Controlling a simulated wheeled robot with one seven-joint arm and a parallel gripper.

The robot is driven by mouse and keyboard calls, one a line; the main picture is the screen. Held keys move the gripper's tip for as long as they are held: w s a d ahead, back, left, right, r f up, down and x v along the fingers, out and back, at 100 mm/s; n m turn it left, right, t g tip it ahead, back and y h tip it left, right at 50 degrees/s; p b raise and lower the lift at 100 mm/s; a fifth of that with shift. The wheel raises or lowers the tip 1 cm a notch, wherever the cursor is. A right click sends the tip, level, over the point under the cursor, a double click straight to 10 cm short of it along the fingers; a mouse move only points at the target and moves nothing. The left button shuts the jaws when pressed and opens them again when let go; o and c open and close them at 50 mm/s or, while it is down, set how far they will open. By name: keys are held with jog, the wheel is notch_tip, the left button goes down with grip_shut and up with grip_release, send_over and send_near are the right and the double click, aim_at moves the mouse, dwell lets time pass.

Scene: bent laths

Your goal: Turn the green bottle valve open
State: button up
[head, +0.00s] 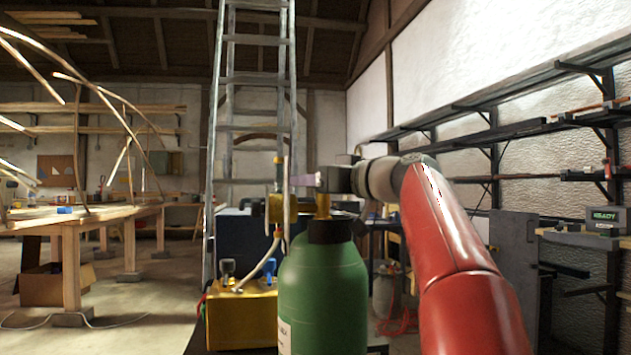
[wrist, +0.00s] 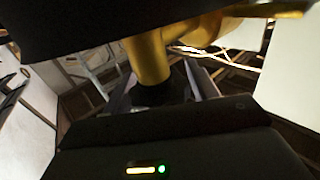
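The green bottle (head: 322,290) stands upright in the lower middle of the head view, with a black collar and a brass valve (head: 323,204) on top. The valve also shows close up in the wrist view (wrist: 150,58), with a dark part below it. My gripper (head: 304,180) comes in from the right, level with and just above the valve top. In the wrist view my gripper (wrist: 162,88) has its two grey fingers apart, with the dark part between them. A gap shows beside the right finger. Whether a finger touches the valve is hidden.
A yellow box (head: 240,315) with knobs and a pale hose stands left of the bottle. A brass fitting (head: 276,207) rises close to the gripper's left. A ladder (head: 225,130) stands behind. A wooden workbench (head: 70,222) with bent laths is far left; wall shelves (head: 480,110) run along the right.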

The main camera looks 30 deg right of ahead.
jog(key=c, duration=0.7)
jog(key=shift+o, duration=0.2)
jog(key=shift+n+y, duration=0.4)
jog(key=shift+y, duration=0.1)
jog(key=n+g+y+p, duration=0.1)
jog(key=n+g+y, duration=0.1)
jog(key=shift+a+r+y, duration=0.1)
jog(key=shift+r+y, duration=0.05)
jog(key=shift+y, duration=0.25)
jog(key=n+g+y+p, duration=0.2)
jog(key=shift+s+a+r+y, duration=0.1)
jog(key=shift+s+a+y, duration=0.1)
jog(key=shift+y, duration=0.1)
jog(key=n+g+y+p, duration=0.2)
jog(key=g+p, duration=0.1)
jog(key=shift+s+a, duration=0.1)
jog(key=shift+s, duration=0.1)
jog(key=shift+f+n+g, duration=0.2)
jog(key=shift+n+g, duration=0.1)
jog(key=shift+n, duration=0.1)
jog(key=o, duration=1)
jog(key=shift+c, duration=0.2)
